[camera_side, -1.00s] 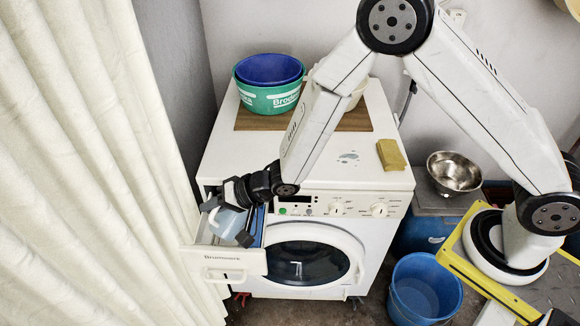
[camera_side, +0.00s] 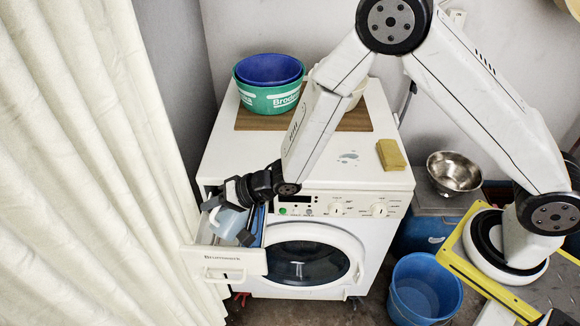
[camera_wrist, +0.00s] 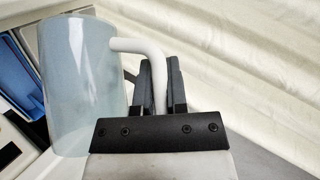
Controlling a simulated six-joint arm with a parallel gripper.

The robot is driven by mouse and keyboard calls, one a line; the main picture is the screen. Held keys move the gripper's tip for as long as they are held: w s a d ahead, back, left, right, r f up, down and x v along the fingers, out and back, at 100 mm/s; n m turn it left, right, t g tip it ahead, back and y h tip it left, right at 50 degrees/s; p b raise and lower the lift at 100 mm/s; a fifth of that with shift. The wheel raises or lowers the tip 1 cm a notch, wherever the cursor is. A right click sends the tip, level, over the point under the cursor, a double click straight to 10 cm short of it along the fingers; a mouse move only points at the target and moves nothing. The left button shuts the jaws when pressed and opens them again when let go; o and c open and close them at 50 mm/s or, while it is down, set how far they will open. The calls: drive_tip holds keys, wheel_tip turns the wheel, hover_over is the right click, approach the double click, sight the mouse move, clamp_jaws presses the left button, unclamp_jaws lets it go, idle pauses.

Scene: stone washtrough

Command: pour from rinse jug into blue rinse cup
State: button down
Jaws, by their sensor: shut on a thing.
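The rinse jug (camera_side: 229,221) is pale translucent blue with a white handle. It hangs over the open drawer of the washing machine in the side view and fills the left of the wrist view (camera_wrist: 78,85). My gripper (camera_wrist: 160,82) is shut on the jug's handle. The jug looks tilted in the side view; by how much I cannot tell. A blue compartment (camera_side: 258,222), perhaps the blue rinse cup, sits in the drawer beside the jug, and its blue wall shows at the left of the wrist view (camera_wrist: 15,85). No stream of liquid is visible.
The open drawer (camera_side: 222,263) juts from the washing machine (camera_side: 225,160), close to a cream curtain (camera_side: 110,160). Green and blue tubs (camera_side: 270,85) and a yellow sponge (camera_side: 391,154) rest on top. A blue bucket (camera_side: 425,288) stands on the floor at right.

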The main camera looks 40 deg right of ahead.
drive_tip(key=shift+s+a+n+h, duration=0.1)
drive_tip(key=shift+a+n+h, duration=0.2)
drive_tip(key=shift+a+h, duration=0.25)
drive_tip(key=shift+a+f, duration=0.1)
drive_tip(key=shift+a, duration=0.05)
drive_tip(key=shift+a+f+h, duration=0.1)
drive_tip(key=shift+a+h, duration=0.1)
drive_tip(key=shift+h, duration=0.25)
drive_tip(key=shift+s+a+f+n+h, duration=0.1)
drive_tip(key=shift+a+f+n+h, duration=0.1)
drive_tip(key=shift+n+h, duration=0.15)
drive_tip(key=shift+a+f+n+h, duration=0.35)
drive_tip(key=shift+f+n+h, duration=0.2)
drive_tip(key=shift+h, duration=0.4)
drive_tip(key=shift+s+a+f+n+h, duration=0.1)
drive_tip(key=shift+f+n+h, duration=0.25)
drive_tip(key=shift+h, duration=0.15)
idle(1.0)
drive_tip(key=shift+f+h, duration=0.25)
drive_tip(key=shift+h, duration=0.15)
drive_tip(key=shift+f, duration=0.1)
drive_tip(key=shift+d+f+n+t+h, duration=0.2)
drive_tip(key=shift+f+n+h, duration=0.25)
drive_tip(key=shift+f+h, duration=0.25)
drive_tip(key=shift+d+f+n+t+h, duration=0.1)
drive_tip(key=shift+f+n+t+h, duration=0.1)
drive_tip(key=shift+f+n+h, duration=0.35)
